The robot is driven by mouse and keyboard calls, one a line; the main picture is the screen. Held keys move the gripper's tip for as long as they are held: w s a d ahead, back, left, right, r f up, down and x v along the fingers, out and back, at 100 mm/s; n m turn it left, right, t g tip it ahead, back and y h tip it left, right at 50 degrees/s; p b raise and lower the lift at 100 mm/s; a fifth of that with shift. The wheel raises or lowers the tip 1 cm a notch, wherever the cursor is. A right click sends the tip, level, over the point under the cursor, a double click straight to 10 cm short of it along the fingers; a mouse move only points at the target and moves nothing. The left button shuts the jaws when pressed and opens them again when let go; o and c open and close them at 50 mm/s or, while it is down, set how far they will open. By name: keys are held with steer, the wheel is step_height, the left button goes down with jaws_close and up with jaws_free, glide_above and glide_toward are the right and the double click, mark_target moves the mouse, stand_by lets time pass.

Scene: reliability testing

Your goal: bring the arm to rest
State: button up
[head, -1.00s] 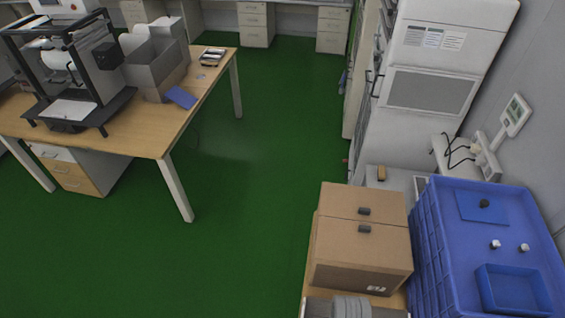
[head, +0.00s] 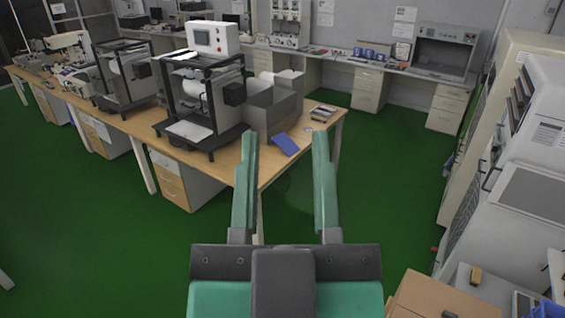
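My gripper (head: 285,150) shows in the lower middle of the head view. Its two green fingers point up the picture and stand wide apart, with nothing between them. Past the fingertips I see the wooden table's edge and the green floor. The gripper appears to hold nothing. The rest of my arm is mostly out of view below the frame.
A long wooden table (head: 218,166) with black-framed machines (head: 205,90) and a grey bin (head: 272,112) stands ahead and left. White cabinets (head: 530,190) stand at the right. A cardboard box (head: 440,298) is at the lower right. Green floor (head: 390,190) lies open between them.

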steer(key=shift+s+a+r+t, duration=0.2)
steer(key=shift+s+r+t, duration=0.1)
steer(key=shift+s+r, duration=0.25)
